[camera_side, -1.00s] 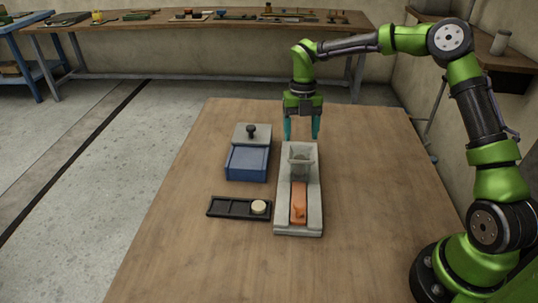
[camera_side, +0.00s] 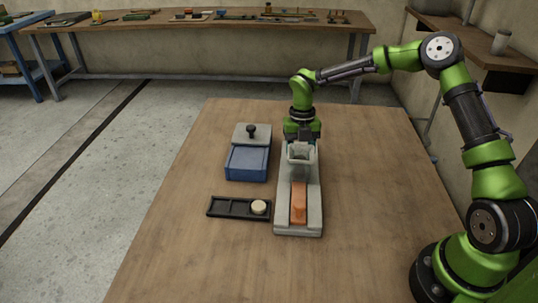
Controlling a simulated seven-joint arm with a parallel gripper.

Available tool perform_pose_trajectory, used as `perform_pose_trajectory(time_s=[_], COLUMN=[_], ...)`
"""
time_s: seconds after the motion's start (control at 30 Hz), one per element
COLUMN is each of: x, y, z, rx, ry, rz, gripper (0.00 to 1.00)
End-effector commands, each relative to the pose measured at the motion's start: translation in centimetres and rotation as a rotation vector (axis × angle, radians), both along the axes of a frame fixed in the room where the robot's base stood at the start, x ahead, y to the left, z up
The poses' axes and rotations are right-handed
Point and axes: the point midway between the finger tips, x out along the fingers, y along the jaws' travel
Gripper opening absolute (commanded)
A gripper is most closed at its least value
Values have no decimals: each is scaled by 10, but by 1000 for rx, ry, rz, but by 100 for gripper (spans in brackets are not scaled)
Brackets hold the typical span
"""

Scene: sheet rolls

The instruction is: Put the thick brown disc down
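I see no thick brown disc. The only disc in view is a pale cream one (camera_side: 259,207) in the right end of a black tray (camera_side: 226,208). A grey fixture (camera_side: 314,205) stands on the table, with a grey hopper-like part (camera_side: 301,153) on it and an orange piece (camera_side: 299,203) in its front channel. My gripper (camera_side: 302,132) is low, pointing down, just behind or over the hopper-like part. Its fingers are hidden there, so I cannot tell whether they hold anything.
A blue box (camera_side: 247,163) stands left of the fixture, with a grey plate and a black knob (camera_side: 251,130) at its back. The wooden table (camera_side: 380,200) is clear to the right and at the front left. A workbench (camera_side: 200,28) stands far behind.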

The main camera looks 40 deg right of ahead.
Motion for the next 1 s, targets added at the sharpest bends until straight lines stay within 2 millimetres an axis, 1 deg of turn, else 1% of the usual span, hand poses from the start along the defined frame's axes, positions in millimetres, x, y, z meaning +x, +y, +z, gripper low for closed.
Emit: perform_pose_trajectory(time_s=[0.03, 0.2, 0.3, 0.47, 0.57, 0.67, 0.9, 1.0], x=[0, 0, 0, 0, 1, 1, 1, 1], y=[0, 0, 0, 0, 0, -1, 0, 0], z=[0, 0, 0, 1, 7, 22, 71, 86], rx=[0, 0, 0, -1, -2, -3, -4, -2], ry=[0, 0, 0, -1, -2, -5, -5, -2], rz=[0, 0, 0, 0, 0, -1, -2, -2], gripper=[43, 17, 4, 4, 4, 4, 4, 4])
